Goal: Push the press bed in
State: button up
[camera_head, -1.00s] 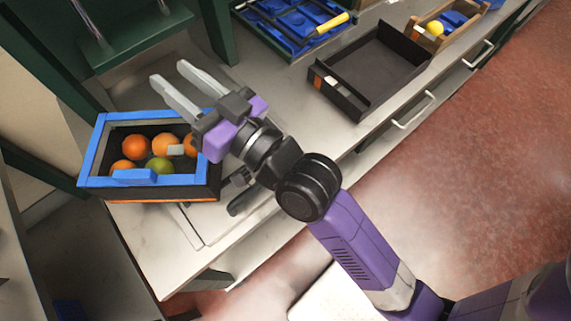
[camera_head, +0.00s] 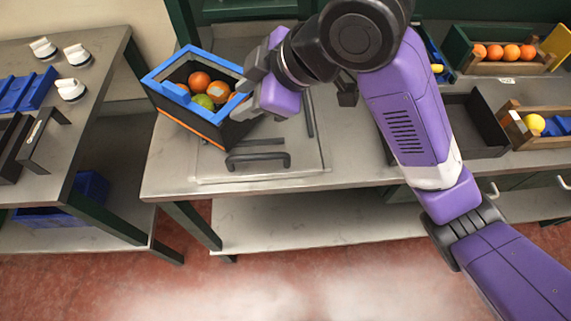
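A pale grey plate (camera_head: 307,168) with a dark handle (camera_head: 258,160) at its front lies on the workbench; it looks like the press bed. A dark bar runs along its right part. A blue-rimmed box (camera_head: 165,70) of oranges and a green fruit stands at the plate's back left. My gripper (camera_head: 240,92) is at the box's right end, behind and above the handle, and not on the handle. Its fingertips are partly hidden against the box, so I cannot tell their opening. My arm covers part of the bench behind the plate.
A dark open tray (camera_head: 470,125) lies to the right on the bench. A crate of oranges (camera_head: 503,62) and a box with a yellow fruit (camera_head: 517,130) stand further right. A second table (camera_head: 95,90) is at the left, with a gap between.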

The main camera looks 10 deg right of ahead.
aim_at(258, 156)
jog(key=s+d+f+n+g+h, duration=0.1)
jog(key=s+d+f+g+h, duration=0.15)
jog(key=s+d+f, duration=0.2)
jog(key=b+x, duration=0.1)
jog(key=x, duration=0.2)
jog(key=b+x, duration=0.1)
jog(key=x, duration=0.3)
jog(key=shift+s+a+f, duration=0.2)
jog(key=shift+a+f, duration=0.05)
grip_shut()
dwell(1.1)
